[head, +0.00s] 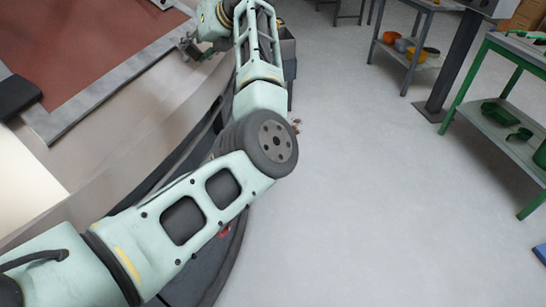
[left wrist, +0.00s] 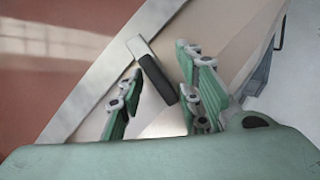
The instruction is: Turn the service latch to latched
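The service latch (left wrist: 157,80) shows in the left wrist view as a short dark bar with a pale grey end, on a beige surface beside a grey frame strip. My left gripper (left wrist: 160,68) is open, with one green finger on each side of the latch. The fingers look apart from it; I cannot tell whether either touches. In the head view my left gripper (head: 190,44) is small, at the top, close to the beige casing. The latch cannot be made out there. My right gripper is not in view.
A red-brown panel (head: 85,45) with a grey frame lies at the upper left, on a beige casing (head: 120,135). A dark block (head: 16,95) sits at its left edge. A green-framed bench (head: 515,140) and a shelf with bowls (head: 410,50) stand right. The middle floor is clear.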

